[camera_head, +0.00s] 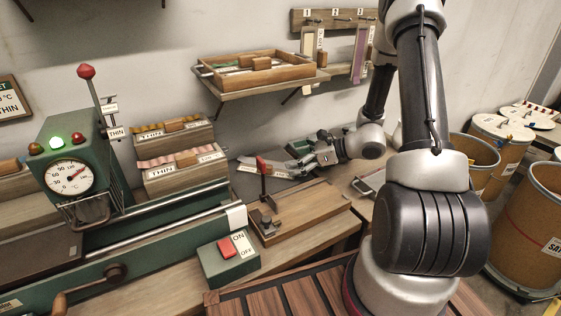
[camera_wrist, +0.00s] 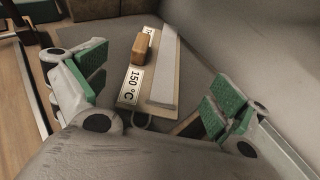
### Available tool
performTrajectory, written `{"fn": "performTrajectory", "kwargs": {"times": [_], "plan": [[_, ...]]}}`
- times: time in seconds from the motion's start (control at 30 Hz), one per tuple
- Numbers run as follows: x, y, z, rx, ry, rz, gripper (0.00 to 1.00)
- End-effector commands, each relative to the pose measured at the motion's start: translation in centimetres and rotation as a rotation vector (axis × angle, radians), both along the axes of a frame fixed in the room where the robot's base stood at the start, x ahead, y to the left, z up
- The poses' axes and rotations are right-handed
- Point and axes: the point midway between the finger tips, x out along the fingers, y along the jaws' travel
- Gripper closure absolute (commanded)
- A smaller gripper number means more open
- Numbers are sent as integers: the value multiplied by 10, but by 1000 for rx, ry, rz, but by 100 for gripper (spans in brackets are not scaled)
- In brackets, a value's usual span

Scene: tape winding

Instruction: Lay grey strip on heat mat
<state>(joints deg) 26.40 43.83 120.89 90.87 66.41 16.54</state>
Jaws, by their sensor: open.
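The grey strip (camera_wrist: 165,68) lies along a pale wooden backing board (camera_wrist: 178,95) in the wrist view. The board also carries a small wooden block (camera_wrist: 139,49), a "150 °C" label (camera_wrist: 130,86) and a loop at its near end. It appears to lie flat on a dark grey surface, likely the heat mat (camera_wrist: 112,42). My gripper (camera_wrist: 152,95) is open, its green pads on either side of the board's near end and apart from it. In the head view my gripper (camera_head: 312,160) is low over the bench's back, partly hiding the strip.
A wooden base with a red-handled lever (camera_head: 262,180) stands in front of my gripper. Boxes labelled THIN (camera_head: 185,180) are to the left. A shelf tray (camera_head: 255,75) and a numbered hook rail (camera_head: 335,20) with hanging strips are above. Drums (camera_head: 535,220) stand right.

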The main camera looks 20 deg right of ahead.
Motion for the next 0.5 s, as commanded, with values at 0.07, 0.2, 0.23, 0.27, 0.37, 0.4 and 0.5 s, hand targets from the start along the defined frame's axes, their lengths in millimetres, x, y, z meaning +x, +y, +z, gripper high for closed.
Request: {"fn": "performTrajectory", "kwargs": {"times": [0.07,0.2,0.23,0.27,0.37,0.4,0.5], "plan": [[-8,-14,7,0,-2,-4,3],[-20,-31,15,0,-1,-2,3],[-22,-33,16,0,-1,-2,3],[-23,-35,17,0,-1,-2,3],[-28,-36,24,-13,-10,20,3],[-32,-33,30,-28,-20,45,3],[-48,-21,53,-102,-70,158,3]]}}
